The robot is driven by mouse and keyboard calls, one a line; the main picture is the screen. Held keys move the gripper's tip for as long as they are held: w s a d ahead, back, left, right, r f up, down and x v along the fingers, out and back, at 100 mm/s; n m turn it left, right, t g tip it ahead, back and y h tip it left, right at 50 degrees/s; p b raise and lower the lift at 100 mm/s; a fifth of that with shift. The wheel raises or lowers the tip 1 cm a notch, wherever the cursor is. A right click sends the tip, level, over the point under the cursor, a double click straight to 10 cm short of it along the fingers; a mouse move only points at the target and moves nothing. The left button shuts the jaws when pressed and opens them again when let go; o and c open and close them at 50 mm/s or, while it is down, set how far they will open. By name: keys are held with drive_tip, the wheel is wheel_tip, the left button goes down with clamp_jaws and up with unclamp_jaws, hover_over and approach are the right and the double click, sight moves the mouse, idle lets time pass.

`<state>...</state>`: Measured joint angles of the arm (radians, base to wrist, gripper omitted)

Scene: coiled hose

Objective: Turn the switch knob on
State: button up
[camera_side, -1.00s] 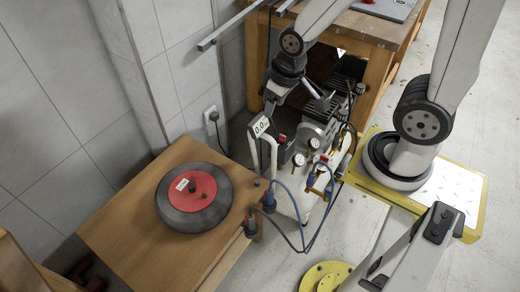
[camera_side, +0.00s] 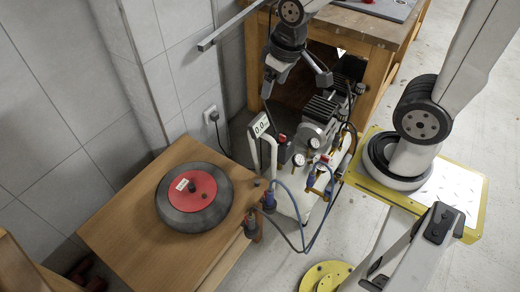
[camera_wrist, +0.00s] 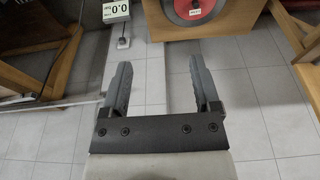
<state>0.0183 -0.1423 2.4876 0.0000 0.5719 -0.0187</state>
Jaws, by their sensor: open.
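In the side view an air compressor stands on the floor behind the wooden table, with a white tank (camera_side: 290,196), a grey ribbed motor (camera_side: 319,115) and two round gauges (camera_side: 299,159). A small red part (camera_side: 282,139) on it may be the switch knob; it is too small to tell its setting. My gripper (camera_side: 296,84) is open and empty, above and behind the compressor, apart from it.
A wooden table (camera_side: 133,225) bears a black disc (camera_side: 187,224) with a red centre. Blue hoses (camera_side: 312,232) hang in front. A wooden bench (camera_side: 372,30) stands behind.

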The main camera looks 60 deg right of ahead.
drive_tip(key=w+d, duration=0.5)
drive_tip(key=d, duration=0.1)
drive_tip(key=g, duration=0.3)
hover_over(283, 136)
wheel_tip(283, 136, down, 37)
drive_tip(key=shift+w+d+f, duration=0.1)
drive_tip(key=shift+w, duration=0.05)
drive_tip(key=shift+f, duration=0.35)
drive_tip(key=shift+f, duration=0.2)
drive_tip(key=shift+f, duration=3.7)
